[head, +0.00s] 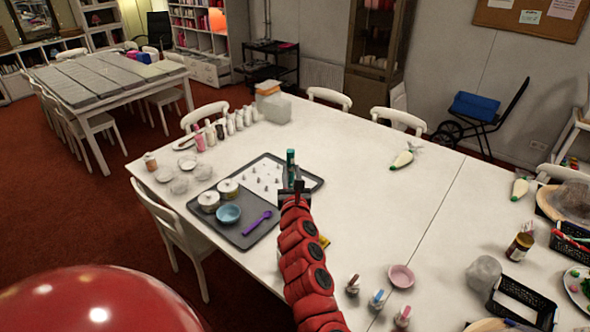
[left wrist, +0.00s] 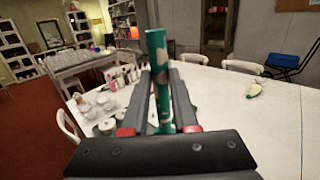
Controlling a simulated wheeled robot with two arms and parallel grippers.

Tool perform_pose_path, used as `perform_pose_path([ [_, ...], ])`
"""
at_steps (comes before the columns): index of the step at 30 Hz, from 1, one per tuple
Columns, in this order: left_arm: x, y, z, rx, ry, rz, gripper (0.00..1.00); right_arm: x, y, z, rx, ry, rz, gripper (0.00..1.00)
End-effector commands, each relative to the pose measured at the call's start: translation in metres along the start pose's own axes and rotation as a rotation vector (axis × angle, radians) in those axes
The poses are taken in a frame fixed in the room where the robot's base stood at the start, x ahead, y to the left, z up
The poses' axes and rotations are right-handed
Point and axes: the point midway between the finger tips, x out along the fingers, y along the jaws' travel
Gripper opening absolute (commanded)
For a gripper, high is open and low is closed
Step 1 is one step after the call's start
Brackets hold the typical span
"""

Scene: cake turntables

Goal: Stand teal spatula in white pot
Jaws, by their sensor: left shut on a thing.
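My left gripper (head: 292,186) is shut on the teal spatula (head: 291,158) and holds it roughly upright above the grey tray. In the left wrist view the teal spatula (left wrist: 157,48) stands between the two fingers (left wrist: 160,85), with pale patches on its surface. Two small white pots stand on the left part of the tray: one nearer the edge (head: 208,203) and one beside it (head: 228,190). I cannot tell which is the task's white pot. The spatula is to the right of both and apart from them. My right gripper is not in view.
The grey tray (head: 252,239) also holds a blue bowl (head: 229,214), a purple spoon (head: 258,222) and a white sheet with small pieces (head: 262,178). Bottles and cups stand left and behind. A pink bowl (head: 401,276) is at front right. The table's middle right is mostly clear.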

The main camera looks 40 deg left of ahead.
Motion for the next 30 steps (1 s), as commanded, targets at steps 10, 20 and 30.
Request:
perform_pose_path([
  [10, -0.002, 0.001, -0.034, -0.003, 0.006, 0.003, 0.0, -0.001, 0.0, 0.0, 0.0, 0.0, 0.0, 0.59],
  [20, -0.003, 0.001, -0.064, -0.002, 0.005, 0.004, 0.0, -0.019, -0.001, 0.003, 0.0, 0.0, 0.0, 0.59],
  [30, -0.004, 0.0, -0.092, -0.002, 0.005, 0.004, 0.0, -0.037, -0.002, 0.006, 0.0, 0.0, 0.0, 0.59],
])
